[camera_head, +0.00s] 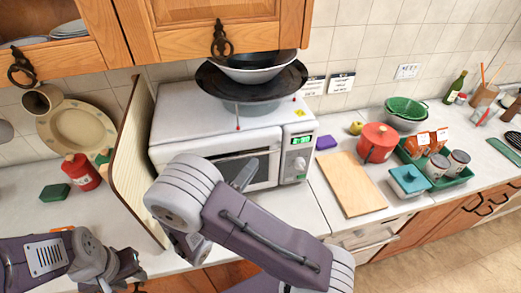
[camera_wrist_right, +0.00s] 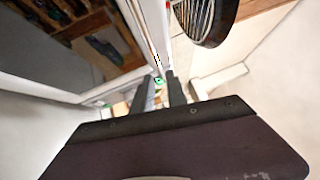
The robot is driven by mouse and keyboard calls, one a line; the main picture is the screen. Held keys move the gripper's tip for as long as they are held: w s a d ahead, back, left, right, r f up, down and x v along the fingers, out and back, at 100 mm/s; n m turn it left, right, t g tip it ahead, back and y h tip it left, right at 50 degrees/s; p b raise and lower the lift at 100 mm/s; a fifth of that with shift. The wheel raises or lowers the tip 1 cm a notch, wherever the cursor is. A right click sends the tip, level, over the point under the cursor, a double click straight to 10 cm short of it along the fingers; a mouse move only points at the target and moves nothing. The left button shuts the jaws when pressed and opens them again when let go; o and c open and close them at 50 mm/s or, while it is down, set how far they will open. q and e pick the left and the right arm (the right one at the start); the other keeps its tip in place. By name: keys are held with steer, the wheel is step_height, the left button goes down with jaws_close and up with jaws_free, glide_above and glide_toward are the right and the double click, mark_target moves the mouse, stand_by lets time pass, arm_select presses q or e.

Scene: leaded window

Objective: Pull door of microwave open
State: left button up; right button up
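The white microwave (camera_head: 215,125) stands on the counter, with its front facing me. Its dark-windowed door (camera_head: 262,170) appears shut; the door also shows in the right wrist view (camera_wrist_right: 70,60), at the left. A panel with a green display (camera_head: 301,140) is right of the door. My right gripper (camera_head: 245,174) is in front of the door, near its right side. In the wrist view its two fingers (camera_wrist_right: 163,88) are apart, beside the pale door edge; whether they surround or touch the handle is unclear. My left gripper (camera_head: 128,268) is low at the left, its fingers hard to make out.
A large dark pan and bowl (camera_head: 252,75) sit on the microwave. A ribbed board (camera_head: 128,165) stands close to its left side. A cutting board (camera_head: 350,184), a red pot (camera_head: 376,143) and a green tray (camera_head: 440,183) are at the right.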

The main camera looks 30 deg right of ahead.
mark_target(261, 154)
steer(key=x, duration=0.2)
steer(key=p+x, duration=0.1)
steer(key=x, duration=0.2)
steer(key=shift+w, duration=0.4)
steer(key=shift+d+r, duration=0.1)
steer(key=shift+d, duration=0.45)
steer(key=shift+w+a, duration=0.1)
steer(key=shift+w, duration=0.1)
steer(key=shift+c, duration=1)
jaws_close()
steer(key=shift+s, duration=0.1)
